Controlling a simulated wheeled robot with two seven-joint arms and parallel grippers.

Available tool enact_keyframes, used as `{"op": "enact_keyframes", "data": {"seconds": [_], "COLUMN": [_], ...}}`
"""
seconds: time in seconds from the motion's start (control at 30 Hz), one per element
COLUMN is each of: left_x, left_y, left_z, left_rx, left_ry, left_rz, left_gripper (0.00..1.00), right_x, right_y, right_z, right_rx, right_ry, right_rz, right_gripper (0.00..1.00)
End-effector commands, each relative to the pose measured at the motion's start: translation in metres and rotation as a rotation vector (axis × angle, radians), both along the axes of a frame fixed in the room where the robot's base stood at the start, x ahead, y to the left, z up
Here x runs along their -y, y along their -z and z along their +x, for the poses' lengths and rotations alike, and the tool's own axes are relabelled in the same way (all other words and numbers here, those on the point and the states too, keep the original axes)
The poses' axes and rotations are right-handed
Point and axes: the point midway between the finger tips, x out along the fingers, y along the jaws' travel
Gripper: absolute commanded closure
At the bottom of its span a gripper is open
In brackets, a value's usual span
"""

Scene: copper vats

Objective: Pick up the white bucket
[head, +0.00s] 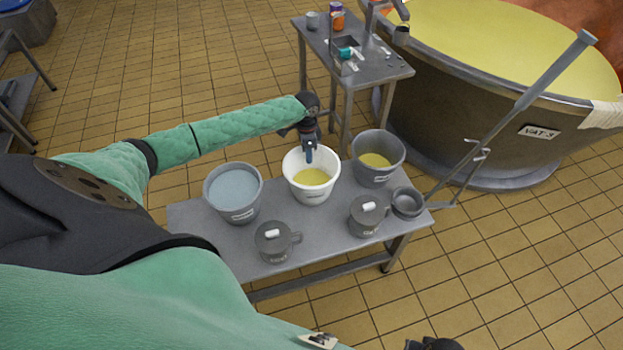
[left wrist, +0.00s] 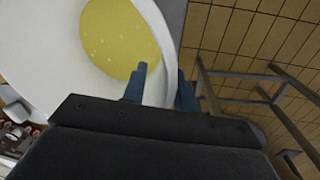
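The white bucket (head: 312,189) stands upright on the grey metal bench, with yellow liquid inside. My left gripper (head: 309,153) is at its far rim, pointing down. In the left wrist view the white bucket (left wrist: 50,65) fills the upper left. There the fingers of my left gripper (left wrist: 161,88) are apart, one over the inside of the bucket and one outside, with the rim between them. I see no firm grip on the wall. A dark part at the bottom edge of the head view may be my right gripper (head: 435,344); its fingers are not clear.
A grey bucket with pale blue liquid (head: 233,192) stands left of it, and one with yellow liquid (head: 377,158) right. Two lidded grey pots (head: 273,243) (head: 366,215) and small bowls (head: 407,203) stand in front. A side table (head: 375,75) and large vat (head: 480,120) stand behind.

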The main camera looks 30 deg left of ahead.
Motion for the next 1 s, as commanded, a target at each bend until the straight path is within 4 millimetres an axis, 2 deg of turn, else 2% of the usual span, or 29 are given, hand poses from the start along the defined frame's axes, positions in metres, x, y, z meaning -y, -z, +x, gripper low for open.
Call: {"op": "enact_keyframes", "data": {"seconds": [0.13, 0.37, 0.53, 1.0], "left_x": [0.0003, 0.0003, 0.0002, 0.0001], "left_y": [0.0082, 0.0095, 0.0093, 0.0089], "left_z": [-0.0009, -0.0008, -0.0007, -0.0006], "left_rx": [0.001, 0.001, 0.001, 0.001], "left_ry": [-0.001, -0.001, -0.001, -0.001], "left_rz": [0.001, 0.001, 0.001, 0.001], "left_gripper": [0.71, 0.71, 1.0, 1.0], "right_x": [-0.0001, -0.0002, -0.0002, -0.0001], "right_y": [0.009, 0.0103, 0.0099, 0.0092], "right_z": [0.0004, 0.0005, 0.0005, 0.0009], "right_rx": [-0.001, 0.0, 0.0, 0.0], "right_ry": [0.0, 0.0, 0.0, -0.001], "right_rz": [-0.001, -0.001, 0.0, -0.001], "right_gripper": [0.64, 0.64, 0.64, 0.64]}}
